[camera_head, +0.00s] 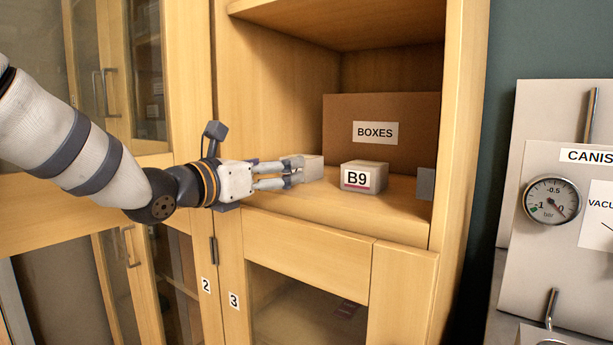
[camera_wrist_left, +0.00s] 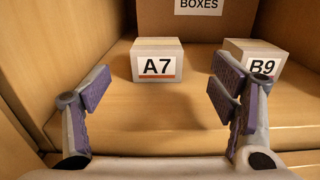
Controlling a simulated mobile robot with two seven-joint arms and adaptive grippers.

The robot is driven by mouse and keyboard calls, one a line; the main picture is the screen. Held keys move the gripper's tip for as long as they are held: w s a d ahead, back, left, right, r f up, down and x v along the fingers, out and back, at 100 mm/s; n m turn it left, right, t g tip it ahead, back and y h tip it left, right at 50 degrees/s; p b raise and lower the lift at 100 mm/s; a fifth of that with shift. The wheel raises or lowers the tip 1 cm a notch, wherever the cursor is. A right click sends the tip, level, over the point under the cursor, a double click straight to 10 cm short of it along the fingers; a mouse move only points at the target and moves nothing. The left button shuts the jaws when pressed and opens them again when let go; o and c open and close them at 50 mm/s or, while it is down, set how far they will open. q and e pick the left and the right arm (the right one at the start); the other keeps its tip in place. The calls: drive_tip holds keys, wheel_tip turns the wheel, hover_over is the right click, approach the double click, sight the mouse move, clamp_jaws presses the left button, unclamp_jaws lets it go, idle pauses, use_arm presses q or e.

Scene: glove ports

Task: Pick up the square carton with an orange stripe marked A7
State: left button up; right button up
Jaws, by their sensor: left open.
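The A7 carton (camera_wrist_left: 157,61) is a small pale box with an orange-red stripe under its label, upright on the shelf. In the left wrist view it stands ahead of my left gripper (camera_wrist_left: 152,92), between the lines of the two fingers and nearer the left one. In the head view the carton (camera_head: 313,166) shows partly behind my left gripper (camera_head: 292,171), its label hidden. My left gripper is open and empty, with the carton beyond its fingertips. My right gripper is not in view.
A grey block (camera_head: 426,184) sits by the right wall. The cupboard's left wall (camera_head: 265,85) is close to my gripper.

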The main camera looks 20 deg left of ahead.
sight(313, 169)
use_arm(q)
drive_tip(key=x, duration=0.3)
drive_tip(key=b+x, duration=0.1)
drive_tip(key=x, duration=0.3)
drive_tip(key=shift+a+r, duration=0.1)
drive_tip(key=shift+a, duration=0.15)
drive_tip(key=shift+s, duration=0.1)
drive_tip(key=shift+c, duration=0.8)
drive_tip(key=c, duration=1.1)
